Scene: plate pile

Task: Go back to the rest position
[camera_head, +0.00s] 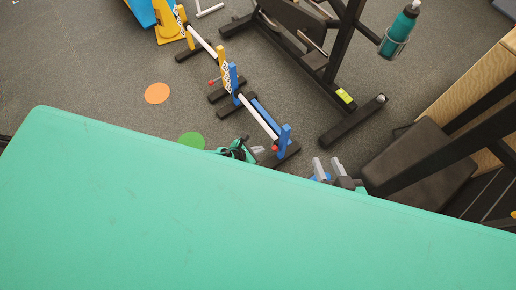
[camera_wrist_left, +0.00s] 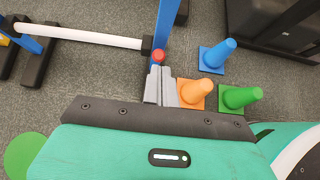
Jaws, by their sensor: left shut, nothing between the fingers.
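My left gripper (camera_head: 259,150) shows just beyond the far edge of the green tabletop (camera_head: 200,215), its arm partly hidden by that edge. In the left wrist view its two grey fingers (camera_wrist_left: 161,86) are together with nothing between them. My right gripper (camera_head: 327,167) is further right beyond the same edge. Its two grey fingers stand apart, with nothing seen between them. The rest of both arms is hidden below the tabletop.
Hurdles with white bars (camera_head: 258,117) stand on the grey floor beyond the table. A dark exercise machine (camera_head: 355,130) stands at the upper right. The left wrist view shows a blue cone (camera_wrist_left: 218,54), an orange cone (camera_wrist_left: 196,92) and a green cone (camera_wrist_left: 240,97). The visible tabletop is bare.

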